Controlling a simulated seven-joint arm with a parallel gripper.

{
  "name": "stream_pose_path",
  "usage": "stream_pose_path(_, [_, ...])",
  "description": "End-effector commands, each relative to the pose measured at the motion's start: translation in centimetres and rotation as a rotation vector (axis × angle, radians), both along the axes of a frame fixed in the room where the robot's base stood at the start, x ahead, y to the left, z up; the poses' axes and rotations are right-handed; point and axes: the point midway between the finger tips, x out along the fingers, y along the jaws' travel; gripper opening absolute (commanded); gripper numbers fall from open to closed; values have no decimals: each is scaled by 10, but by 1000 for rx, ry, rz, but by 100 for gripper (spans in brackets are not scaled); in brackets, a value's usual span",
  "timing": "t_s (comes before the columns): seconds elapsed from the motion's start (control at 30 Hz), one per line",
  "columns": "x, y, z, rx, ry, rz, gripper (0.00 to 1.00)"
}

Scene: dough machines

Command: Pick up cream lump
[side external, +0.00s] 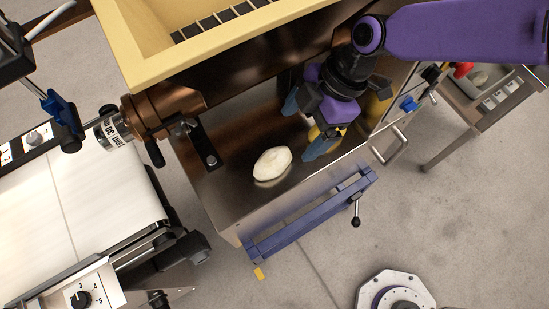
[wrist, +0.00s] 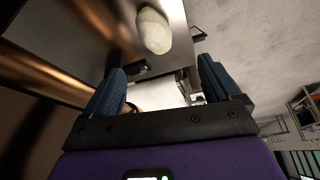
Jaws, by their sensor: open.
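The cream lump (side external: 272,163) is a smooth, oval piece of dough lying on the metal tray surface (side external: 225,190) of the machine. In the wrist view the lump (wrist: 153,31) shows at the top, beyond the fingertips and left of the middle between them. My gripper (side external: 305,128) has blue fingers, is open and empty, and is to the right of the lump in the side external view, apart from it. In the wrist view the two fingers (wrist: 164,80) stand wide apart with nothing between them.
A cream hopper (side external: 150,75) rises at the back of the tray. A blue bar (side external: 310,218) runs along the front edge. A dark lever (side external: 203,146) sits left of the lump. A white conveyor belt (side external: 80,210) is at the left. A yellow item (side external: 318,134) shows beside my gripper.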

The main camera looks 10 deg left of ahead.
Motion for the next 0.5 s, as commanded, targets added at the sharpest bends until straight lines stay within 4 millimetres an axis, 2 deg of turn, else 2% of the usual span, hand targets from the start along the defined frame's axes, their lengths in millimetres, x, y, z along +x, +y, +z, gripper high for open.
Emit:
stream_pose_path(0.33, [-11, 17, -44, 0, 0, 4, 90])
stream_pose_path(0.5, [-14, 24, -60, 2, -1, 5, 90])
